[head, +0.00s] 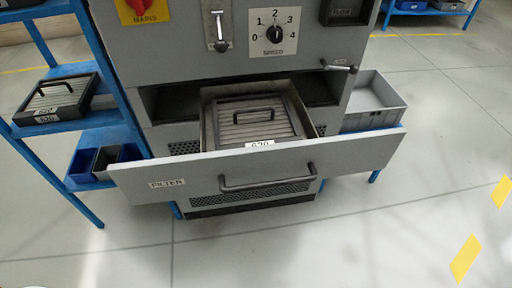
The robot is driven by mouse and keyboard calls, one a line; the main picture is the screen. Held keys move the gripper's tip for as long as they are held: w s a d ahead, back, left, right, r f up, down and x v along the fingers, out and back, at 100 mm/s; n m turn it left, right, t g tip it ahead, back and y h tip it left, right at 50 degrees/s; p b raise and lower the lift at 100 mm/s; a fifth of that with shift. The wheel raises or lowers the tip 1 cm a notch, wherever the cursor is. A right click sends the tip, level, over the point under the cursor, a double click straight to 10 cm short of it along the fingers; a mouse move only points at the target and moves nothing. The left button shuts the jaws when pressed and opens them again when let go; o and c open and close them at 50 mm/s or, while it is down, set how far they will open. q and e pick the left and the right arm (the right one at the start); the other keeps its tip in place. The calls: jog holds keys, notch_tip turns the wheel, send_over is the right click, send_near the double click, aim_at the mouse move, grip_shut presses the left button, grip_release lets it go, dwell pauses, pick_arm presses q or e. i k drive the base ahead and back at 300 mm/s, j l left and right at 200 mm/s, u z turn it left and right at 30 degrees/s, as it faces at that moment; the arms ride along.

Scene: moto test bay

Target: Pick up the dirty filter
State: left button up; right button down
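A framed, slatted filter (239,131) with a black handle on top lies flat in the open drawer (255,168) of the grey machine. Its slats look brownish grey, and a white label on its front edge seems to read 620, partly cut off by the drawer front. A similar filter (58,99) with a dark frame, handle and 620 label lies on the blue shelf at left. Neither is marked as dirty. Neither of my grippers is in view.
The drawer front has a long bar handle (268,178) and a FILTER label. Small bins (104,160) sit on the lower left shelf. An empty grey crate (372,106) stands right of the machine. The machine's panel with a speed knob (274,34) rises above the drawer. Floor in front is clear.

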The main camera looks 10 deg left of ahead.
aim_at(256, 120)
jog(key=j, duration=0.1)
jog(key=i+j+u, duration=0.1)
jog(key=i, duration=0.25)
jog(key=u, duration=1.75)
